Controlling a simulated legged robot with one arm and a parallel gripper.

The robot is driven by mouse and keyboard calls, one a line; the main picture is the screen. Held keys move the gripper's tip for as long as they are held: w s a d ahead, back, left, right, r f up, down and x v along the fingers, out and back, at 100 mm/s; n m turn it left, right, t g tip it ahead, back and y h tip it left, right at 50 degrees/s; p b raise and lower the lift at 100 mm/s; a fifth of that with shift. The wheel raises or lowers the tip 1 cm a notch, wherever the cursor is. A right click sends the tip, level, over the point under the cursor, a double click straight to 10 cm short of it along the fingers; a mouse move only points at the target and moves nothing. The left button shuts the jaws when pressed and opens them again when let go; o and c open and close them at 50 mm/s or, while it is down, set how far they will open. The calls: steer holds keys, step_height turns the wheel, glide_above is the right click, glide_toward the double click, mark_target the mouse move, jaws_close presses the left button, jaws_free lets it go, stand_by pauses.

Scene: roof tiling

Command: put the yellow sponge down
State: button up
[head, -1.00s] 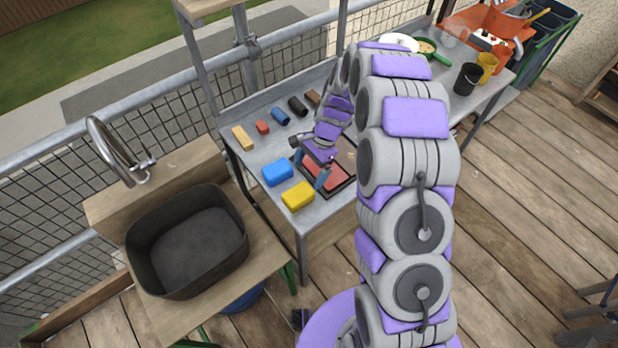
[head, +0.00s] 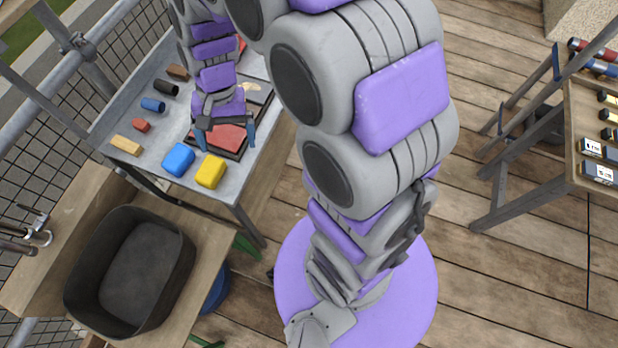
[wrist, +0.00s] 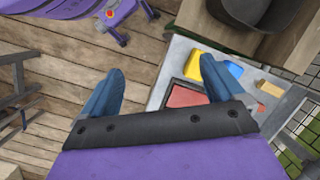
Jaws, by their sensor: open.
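The yellow sponge (head: 210,171) lies on the grey metal table (head: 112,137) near its front corner, just right of a blue sponge (head: 178,160). It also shows in the wrist view (wrist: 206,66), beyond the right finger. My gripper (head: 226,138) is open and empty, with its blue fingers apart. In the head view it appears over a dark tray with a red pad (head: 232,137), behind the yellow sponge.
A tan block (head: 126,145), a red block (head: 141,125), a blue roll (head: 153,104) and dark pieces lie along the table's left side. A black basin (head: 130,270) stands at the lower left. A wooden bench (head: 590,140) with boxes is at the right. Open decking lies between.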

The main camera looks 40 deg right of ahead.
steer(key=s+d+r+n+h, duration=0.1)
steer(key=s+d+r+n, duration=0.1)
steer(key=s, duration=0.8)
steer(key=s+d+r+n+h, duration=0.1)
steer(key=s+d+r+n, duration=0.2)
steer(key=s, duration=0.7)
steer(key=shift+s+d+r+t, duration=0.35)
steer(key=shift+d+r, duration=0.3)
steer(key=shift+d, duration=0.15)
